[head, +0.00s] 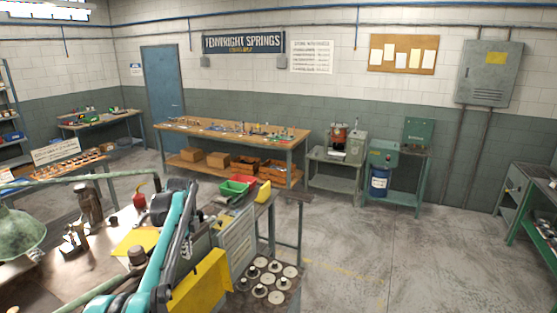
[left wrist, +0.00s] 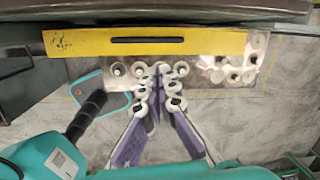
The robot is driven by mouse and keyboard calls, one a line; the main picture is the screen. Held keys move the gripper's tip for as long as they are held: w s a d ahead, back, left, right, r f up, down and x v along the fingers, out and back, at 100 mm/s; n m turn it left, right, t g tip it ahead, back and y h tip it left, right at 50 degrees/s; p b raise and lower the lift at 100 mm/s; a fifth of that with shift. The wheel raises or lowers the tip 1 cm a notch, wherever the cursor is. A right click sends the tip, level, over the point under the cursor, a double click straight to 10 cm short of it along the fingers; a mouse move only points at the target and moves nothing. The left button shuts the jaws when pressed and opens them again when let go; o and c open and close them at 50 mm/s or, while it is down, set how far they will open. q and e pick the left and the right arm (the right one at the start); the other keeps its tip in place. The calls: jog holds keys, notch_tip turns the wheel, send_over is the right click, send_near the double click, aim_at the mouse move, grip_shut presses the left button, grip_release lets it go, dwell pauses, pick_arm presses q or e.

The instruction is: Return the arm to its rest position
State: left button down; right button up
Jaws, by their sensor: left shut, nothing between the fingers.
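My left gripper shows in the left wrist view (left wrist: 158,88) with its two purple-grey fingers drawn together at the tips, shut and empty. Behind and beyond the fingers lies a tray of round pale discs with dark centres; the fingers hide some of them. In the head view my teal left arm rises from the bottom left across the coiler bench; I cannot make out its fingertips clearly there. My right gripper is in neither view.
A yellow slotted guard (left wrist: 200,42) spans the left wrist view above the fingers. In the head view a yellow panel (head: 205,283) and disc tray (head: 284,288) are close to the arm. Green bin (head: 234,187) and lamp (head: 20,232) stand nearby. Floor at right is open.

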pick_arm(q)
jog(key=s+d+f+n+t+b, duration=0.2)
jog(key=s+d+f+n+b, duration=0.25)
jog(key=s+b, duration=0.35)
jog(key=s+d+f+n+t+b, duration=0.1)
jog(key=s+d+f+n+b, duration=0.3)
jog(key=s, duration=0.6)
jog(key=s+d+f+n+t+b, duration=0.1)
jog(key=s+d+f+n+b, duration=0.1)
jog(key=s+f, duration=0.4)
jog(key=s+d+f+n+t+b, duration=0.1)
jog(key=s+d+f+n+b, duration=0.1)
jog(key=s+f+n+b, duration=0.3)
jog(key=s+d+f+n+t+h+b, duration=0.1)
jog(key=s+d+f+n+b, duration=0.2)
jog(key=s+f+b, duration=0.3)
notch_tip(320, 180, down, 4)
jog(key=shift+s+r+n, duration=0.15)
jog(key=shift+s+n, duration=0.5)
jog(key=shift+s, duration=0.15)
